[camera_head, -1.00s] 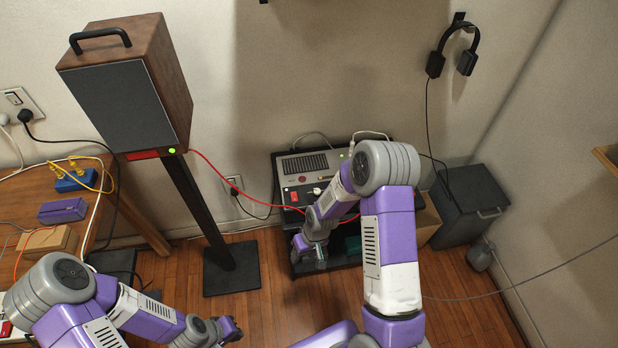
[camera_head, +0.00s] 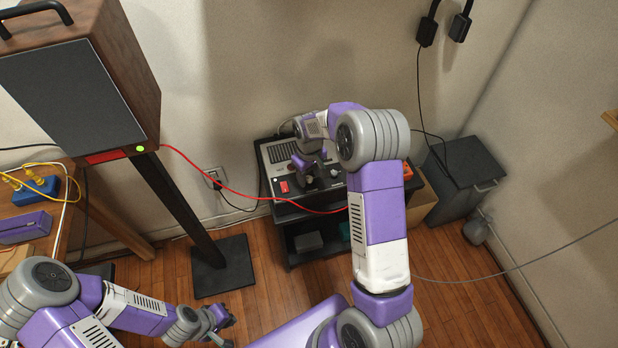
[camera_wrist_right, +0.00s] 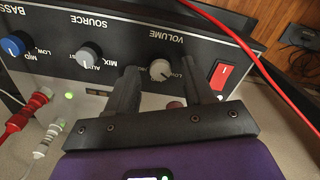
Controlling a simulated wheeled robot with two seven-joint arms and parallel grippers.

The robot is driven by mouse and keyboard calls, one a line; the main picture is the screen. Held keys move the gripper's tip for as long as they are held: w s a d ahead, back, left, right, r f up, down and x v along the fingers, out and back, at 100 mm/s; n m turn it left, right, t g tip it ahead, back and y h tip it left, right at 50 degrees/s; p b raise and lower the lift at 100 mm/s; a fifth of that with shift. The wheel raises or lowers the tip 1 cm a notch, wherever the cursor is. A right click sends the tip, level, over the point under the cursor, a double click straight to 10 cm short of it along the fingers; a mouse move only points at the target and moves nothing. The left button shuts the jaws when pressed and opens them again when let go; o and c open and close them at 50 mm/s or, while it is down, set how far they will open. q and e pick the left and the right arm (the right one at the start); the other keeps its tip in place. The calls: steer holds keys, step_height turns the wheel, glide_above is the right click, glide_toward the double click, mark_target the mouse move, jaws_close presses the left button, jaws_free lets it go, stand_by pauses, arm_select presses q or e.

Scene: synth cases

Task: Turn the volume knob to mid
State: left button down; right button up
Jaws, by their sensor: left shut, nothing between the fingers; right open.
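The volume knob (camera_wrist_right: 160,69) is a small pale-faced round knob on the amplifier's dark front panel (camera_wrist_right: 208,52), below an upside-down VOLUME label in the right wrist view. A LOW mark sits to its right; I cannot tell its exact pointer angle. My right gripper (camera_wrist_right: 158,78) is open, with one dark finger on each side of the knob in that view; I cannot see contact. In the head view the right gripper (camera_head: 306,177) is over the amplifier panel and partly hides its knobs. My left gripper (camera_head: 224,326) is shut and empty, low at the left, away from the amplifier.
A red rocker switch (camera_wrist_right: 221,75) sits beside the volume knob. Source (camera_wrist_right: 90,53) and bass (camera_wrist_right: 13,46) knobs are on the other side. A red cable (camera_wrist_right: 225,28) crosses near the switch. A large speaker (camera_head: 85,90) stands on the left.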

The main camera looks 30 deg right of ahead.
steer(key=shift+f, duration=0.4)
jaws_close()
